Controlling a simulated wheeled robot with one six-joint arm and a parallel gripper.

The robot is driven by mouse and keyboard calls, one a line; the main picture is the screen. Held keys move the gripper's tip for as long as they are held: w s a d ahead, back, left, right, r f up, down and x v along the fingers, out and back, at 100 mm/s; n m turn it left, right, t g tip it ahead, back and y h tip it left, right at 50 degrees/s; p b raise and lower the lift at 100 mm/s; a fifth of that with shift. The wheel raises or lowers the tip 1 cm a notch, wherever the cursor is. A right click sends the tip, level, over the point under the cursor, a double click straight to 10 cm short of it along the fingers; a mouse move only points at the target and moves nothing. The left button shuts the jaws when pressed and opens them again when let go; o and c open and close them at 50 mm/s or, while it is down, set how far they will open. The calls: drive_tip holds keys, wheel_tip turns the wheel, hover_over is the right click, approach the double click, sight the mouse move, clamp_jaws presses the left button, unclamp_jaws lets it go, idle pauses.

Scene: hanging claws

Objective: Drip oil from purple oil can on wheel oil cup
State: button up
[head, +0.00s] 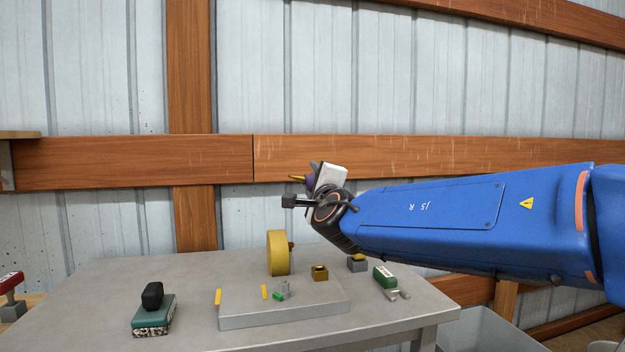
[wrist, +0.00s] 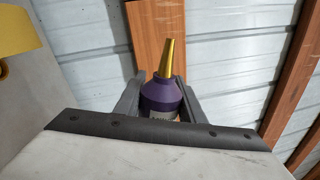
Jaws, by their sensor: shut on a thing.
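The purple oil can (wrist: 161,94) with a gold cone spout shows in the wrist view between the two dark fingers of my gripper (wrist: 157,96). The gripper is shut on it. In the head view the can (head: 309,181) is partly hidden by my wrist, and its gold spout points left, held above the table. A yellow wheel (head: 278,253) stands upright on the grey base plate (head: 285,318), below and left of the can. A brass-coloured square cup (head: 320,274) sits on the plate, right of the wheel. Whether it is the wheel's oil cup I cannot tell.
Small yellow and green pieces are on the plate. A red-handled object (head: 12,290) stands at far left.

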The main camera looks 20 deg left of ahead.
drive_tip(key=shift+m, duration=0.8)
drive_tip(key=m+h, duration=0.1)
drive_tip(key=m, duration=0.4)
drive_tip(key=shift+w+d, duration=0.1)
drive_tip(key=shift+d, duration=0.05)
drive_tip(key=shift+m, duration=0.4)
drive_tip(key=m+h, duration=0.1)
drive_tip(key=m, duration=0.4)
drive_tip(key=shift+d+f, duration=0.1)
drive_tip(key=n+y, duration=0.1)
drive_tip(key=n, duration=0.7)
drive_tip(key=shift+n, duration=0.3)
